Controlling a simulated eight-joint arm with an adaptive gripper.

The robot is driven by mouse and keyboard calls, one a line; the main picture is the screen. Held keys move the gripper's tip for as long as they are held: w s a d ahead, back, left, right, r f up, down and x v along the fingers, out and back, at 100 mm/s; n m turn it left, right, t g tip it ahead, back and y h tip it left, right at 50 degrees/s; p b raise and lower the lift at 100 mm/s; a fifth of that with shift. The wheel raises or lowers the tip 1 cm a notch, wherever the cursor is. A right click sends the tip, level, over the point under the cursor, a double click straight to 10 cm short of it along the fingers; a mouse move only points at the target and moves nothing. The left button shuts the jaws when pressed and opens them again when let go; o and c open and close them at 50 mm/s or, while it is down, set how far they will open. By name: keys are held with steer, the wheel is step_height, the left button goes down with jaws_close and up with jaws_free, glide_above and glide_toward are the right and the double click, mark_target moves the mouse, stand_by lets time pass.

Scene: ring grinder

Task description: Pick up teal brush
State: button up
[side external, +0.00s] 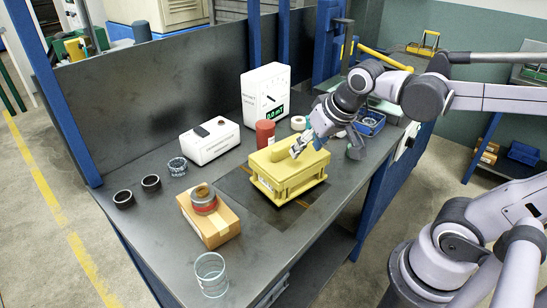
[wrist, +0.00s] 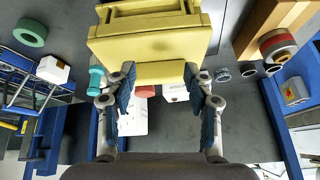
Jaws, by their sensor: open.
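A teal cylindrical thing (wrist: 96,80), likely the brush, shows in the wrist view just left of my left-hand finger, partly hidden by it. The teal thing is outside the fingers.
A red cylinder (side external: 265,134) and a white box (side external: 210,141) stand behind the case. A cardboard box (side external: 208,219) with rings on it is at front left. A blue bin (side external: 370,123) is on the right.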

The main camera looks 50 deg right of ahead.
steer(key=w+d+r+m+g+h, duration=0.2)
steer(key=w+d+r+m+g, duration=0.1)
steer(key=w+d+m, duration=0.55)
steer(key=w+d+f+m+g, duration=0.1)
steer(key=d+f+m, duration=0.1)
steer(key=d, duration=0.1)
steer(key=w+d+f+m+g+h, duration=0.1)
steer(key=w+d+f+m, duration=0.1)
steer(key=d, duration=0.2)
steer(key=w+d+f+m+g, duration=0.1)
steer(key=d+f+m, duration=0.2)
steer(key=shift+w+d, duration=0.25)
steer(key=shift+d, duration=0.15)
steer(key=shift+w+x, duration=0.15)
steer(key=shift+x, duration=1.25)
steer(key=shift+w+x, duration=0.15)
steer(key=shift+x, duration=1.2)
steer(key=shift+a+f, duration=0.1)
steer(key=shift+a, duration=0.1)
jaws_close()
